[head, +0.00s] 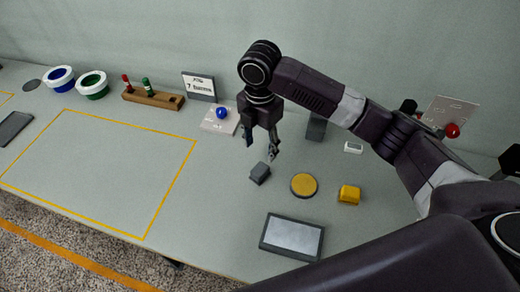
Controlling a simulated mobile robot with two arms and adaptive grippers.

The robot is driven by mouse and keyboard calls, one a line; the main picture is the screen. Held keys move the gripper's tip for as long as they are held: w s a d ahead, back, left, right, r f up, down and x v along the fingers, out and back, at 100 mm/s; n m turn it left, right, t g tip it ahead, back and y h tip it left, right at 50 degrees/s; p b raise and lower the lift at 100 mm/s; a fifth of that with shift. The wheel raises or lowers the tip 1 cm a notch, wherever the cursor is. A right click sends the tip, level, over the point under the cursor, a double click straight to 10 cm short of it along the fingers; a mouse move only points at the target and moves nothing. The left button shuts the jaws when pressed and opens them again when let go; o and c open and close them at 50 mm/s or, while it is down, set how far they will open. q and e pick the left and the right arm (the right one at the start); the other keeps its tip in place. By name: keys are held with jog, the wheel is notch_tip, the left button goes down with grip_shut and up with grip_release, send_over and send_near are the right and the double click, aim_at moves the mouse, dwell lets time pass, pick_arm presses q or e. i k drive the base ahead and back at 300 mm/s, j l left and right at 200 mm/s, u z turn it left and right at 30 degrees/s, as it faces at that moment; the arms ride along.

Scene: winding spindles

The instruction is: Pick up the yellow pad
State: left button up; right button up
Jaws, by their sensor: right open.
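A round, flat yellow pad (304,185) with a dark rim lies on the grey table, right of centre. A small yellow block (348,195) sits just to its right. My right gripper (261,150) points down, open and empty, up and to the left of the yellow pad in the picture. It is apart from the pad. My left gripper is not in view.
A small dark grey block (260,173) lies below my right gripper, left of the pad. A grey-screened tablet (292,237) lies near the front edge. A white plate with a blue ball (221,113) stands behind. The yellow-outlined area (100,165) at left is clear.

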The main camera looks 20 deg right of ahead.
aim_at(349, 195)
jog(key=k+j, duration=0.2)
jog(key=k, duration=0.3)
jog(key=k+j, duration=0.2)
jog(key=k, duration=0.25)
jog(key=k+j, duration=0.25)
jog(key=k, duration=0.25)
